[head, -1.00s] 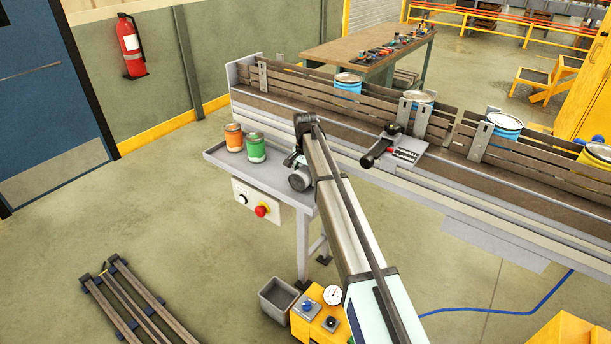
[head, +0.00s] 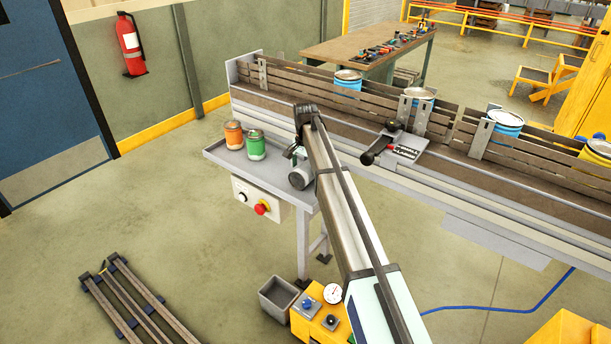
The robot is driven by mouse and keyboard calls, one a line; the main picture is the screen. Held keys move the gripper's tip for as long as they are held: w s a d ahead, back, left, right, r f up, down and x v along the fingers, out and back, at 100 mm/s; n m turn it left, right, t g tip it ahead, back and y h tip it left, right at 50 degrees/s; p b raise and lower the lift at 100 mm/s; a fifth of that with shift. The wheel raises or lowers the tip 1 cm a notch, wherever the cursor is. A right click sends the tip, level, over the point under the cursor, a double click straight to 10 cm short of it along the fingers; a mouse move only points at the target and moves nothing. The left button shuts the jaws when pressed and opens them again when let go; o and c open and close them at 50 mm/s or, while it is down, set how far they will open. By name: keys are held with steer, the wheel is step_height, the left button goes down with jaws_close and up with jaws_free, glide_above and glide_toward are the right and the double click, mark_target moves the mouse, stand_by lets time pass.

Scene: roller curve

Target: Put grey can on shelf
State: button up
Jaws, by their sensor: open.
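A grey rounded shape (head: 300,177), which looks like the grey can, is at the right part of the grey shelf (head: 222,158). Its round end faces the camera, and it seems tilted or on its side. My arm hides its right side, and I cannot tell whether it rests on the shelf. My gripper (head: 293,152) is open, small and partly hidden behind my arm, right at the grey shape. I cannot tell whether they touch. An orange can (head: 233,136) and a green can (head: 255,146) stand upright at the shelf's left.
A conveyor (head: 450,160) with wooden side rails runs behind the shelf and carries several blue cans (head: 347,82). A black handle (head: 375,153) sticks out from its front. A control box (head: 256,201) hangs below the shelf. A grey bin (head: 279,297) stands on the floor.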

mark_target(306, 166)
step_height(306, 166, up, 10)
steer(key=shift+f+b, duration=0.15)
steer(key=shift+b, duration=1.05)
stand_by(0.4)
